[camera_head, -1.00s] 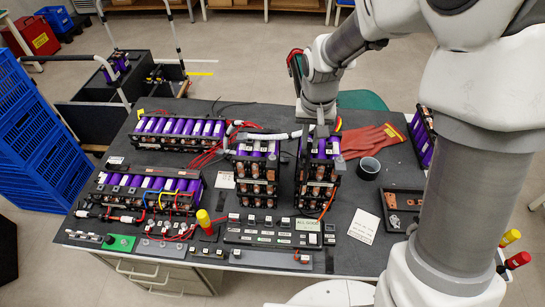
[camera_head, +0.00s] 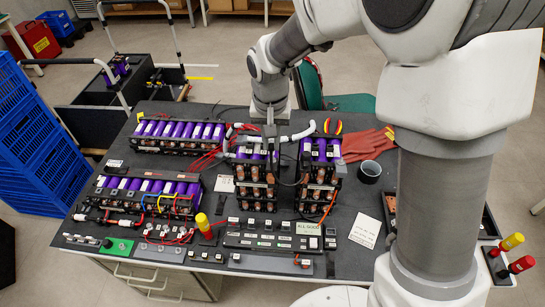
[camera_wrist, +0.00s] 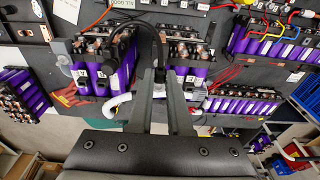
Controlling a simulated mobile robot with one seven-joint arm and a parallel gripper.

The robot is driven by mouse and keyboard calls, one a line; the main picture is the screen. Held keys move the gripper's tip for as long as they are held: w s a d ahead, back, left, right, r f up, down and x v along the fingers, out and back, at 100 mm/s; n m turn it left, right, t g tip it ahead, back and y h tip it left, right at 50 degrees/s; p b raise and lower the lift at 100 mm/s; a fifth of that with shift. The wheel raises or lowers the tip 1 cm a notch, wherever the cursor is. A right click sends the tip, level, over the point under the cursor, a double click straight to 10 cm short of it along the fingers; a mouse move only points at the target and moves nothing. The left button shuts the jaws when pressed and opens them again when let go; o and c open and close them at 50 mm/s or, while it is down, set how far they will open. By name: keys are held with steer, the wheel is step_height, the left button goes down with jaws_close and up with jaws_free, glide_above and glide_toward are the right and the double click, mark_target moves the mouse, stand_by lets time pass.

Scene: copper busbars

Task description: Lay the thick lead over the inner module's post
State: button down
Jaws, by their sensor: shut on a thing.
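The posts are too small or hidden to make out, and I cannot tell whether the lead touches one.
Two long purple-cell modules lie at left, the back one (camera_head: 178,134) and the front one (camera_head: 147,192). A yellow-topped tool (camera_head: 203,223) stands in front. Loose red wires run behind the left upright module.

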mark_target(271, 167)
steer(key=shift+f+b, duration=0.4)
steer(key=shift+b, duration=0.45)
steer(key=shift+f+b, duration=1.9)
steer(key=shift+f, duration=0.85)
steer(key=shift+f+b, duration=0.3)
steer(key=c, duration=0.8)
jaws_free()
steer(key=shift+o, duration=0.2)
steer(key=shift+r+p, duration=2.1)
steer(key=shift+r, duration=0.95)
